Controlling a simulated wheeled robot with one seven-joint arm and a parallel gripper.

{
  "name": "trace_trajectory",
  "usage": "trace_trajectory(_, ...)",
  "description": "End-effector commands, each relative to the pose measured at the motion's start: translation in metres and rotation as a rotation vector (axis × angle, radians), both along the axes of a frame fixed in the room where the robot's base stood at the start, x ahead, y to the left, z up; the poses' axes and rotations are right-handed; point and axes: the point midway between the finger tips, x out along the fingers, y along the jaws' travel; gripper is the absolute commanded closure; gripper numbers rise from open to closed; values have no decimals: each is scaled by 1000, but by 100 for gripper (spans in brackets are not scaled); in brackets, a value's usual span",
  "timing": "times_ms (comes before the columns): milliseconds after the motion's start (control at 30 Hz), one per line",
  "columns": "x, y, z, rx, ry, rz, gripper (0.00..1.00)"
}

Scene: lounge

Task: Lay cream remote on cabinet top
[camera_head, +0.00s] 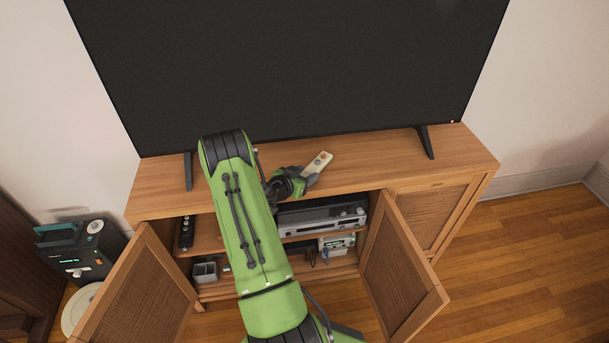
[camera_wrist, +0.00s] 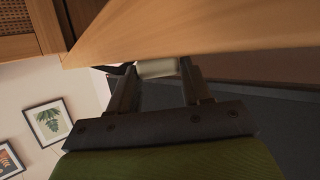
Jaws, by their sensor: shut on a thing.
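The cream remote (camera_head: 319,163) has a few coloured buttons and sticks out of my gripper (camera_head: 303,178) toward the upper right. My gripper is shut on its near end, over the front middle of the wooden cabinet top (camera_head: 372,178), below the TV. In the wrist view the remote's pale end (camera_wrist: 157,68) sits between my gripper's two dark fingers (camera_wrist: 158,83), close to the wooden top (camera_wrist: 190,30). I cannot tell whether the remote touches the wood. My arm hides part of the cabinet top's left half.
A large TV (camera_head: 290,65) stands on the cabinet on two feet. Two cabinet doors (camera_head: 140,291) (camera_head: 401,262) hang open at the front. The top's right side is clear.

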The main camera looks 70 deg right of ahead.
Motion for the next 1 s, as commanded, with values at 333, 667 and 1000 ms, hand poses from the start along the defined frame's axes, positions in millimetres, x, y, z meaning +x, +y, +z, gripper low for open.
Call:
trace_trajectory(333, 0, 0, -2, 0, 0, 0, 26)
trace_trajectory(667, 4, 10, 5, 1, 1, 4, 26)
trace_trajectory(1000, 24, 89, 39, -1, 2, 6, 26)
